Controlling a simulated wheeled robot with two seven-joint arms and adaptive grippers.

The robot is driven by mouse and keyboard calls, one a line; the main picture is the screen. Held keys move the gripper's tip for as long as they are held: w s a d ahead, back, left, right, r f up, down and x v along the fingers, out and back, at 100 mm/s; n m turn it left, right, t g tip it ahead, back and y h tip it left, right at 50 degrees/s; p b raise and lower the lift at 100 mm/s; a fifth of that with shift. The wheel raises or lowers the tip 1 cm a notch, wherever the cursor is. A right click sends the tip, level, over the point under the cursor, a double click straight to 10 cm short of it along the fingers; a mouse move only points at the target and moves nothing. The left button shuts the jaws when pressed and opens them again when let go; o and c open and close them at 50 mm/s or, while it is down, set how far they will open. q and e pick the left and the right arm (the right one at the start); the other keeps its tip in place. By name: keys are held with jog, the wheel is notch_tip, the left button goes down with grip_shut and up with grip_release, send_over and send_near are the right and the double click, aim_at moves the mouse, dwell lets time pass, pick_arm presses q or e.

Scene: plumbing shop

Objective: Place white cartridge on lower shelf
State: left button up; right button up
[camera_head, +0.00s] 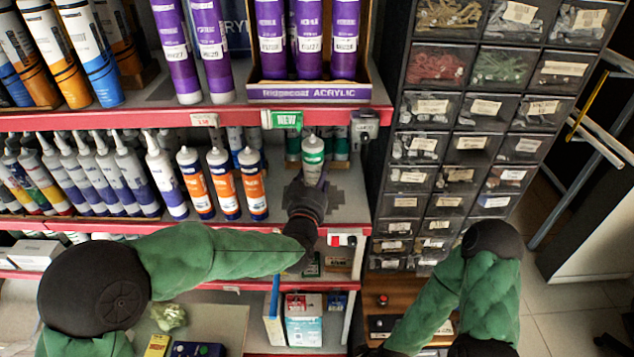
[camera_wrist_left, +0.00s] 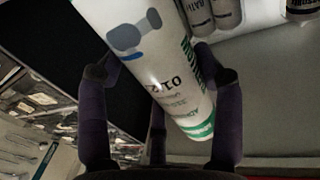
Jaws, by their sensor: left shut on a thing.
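A white cartridge with green print (camera_head: 313,158) stands nearly upright at the right end of the lower shelf (camera_head: 345,190) in the head view. My left gripper (camera_head: 306,190) is around its lower part, shut on it.
Orange-and-white cartridges (camera_head: 222,182) stand left of my gripper on the same shelf. Purple cartridges (camera_head: 305,40) stand in a box on the shelf above. A dark drawer cabinet (camera_head: 450,115) is close on the right. Some bare shelf lies between the orange cartridges and my gripper.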

pick_arm(q)
jog(key=shift+w+f, duration=0.25)
jog(key=shift+f, duration=0.45)
jog(key=shift+f, duration=0.15)
jog(key=o, duration=1.6)
jog(key=shift+f, duration=0.1)
jog(key=shift+s, duration=0.1)
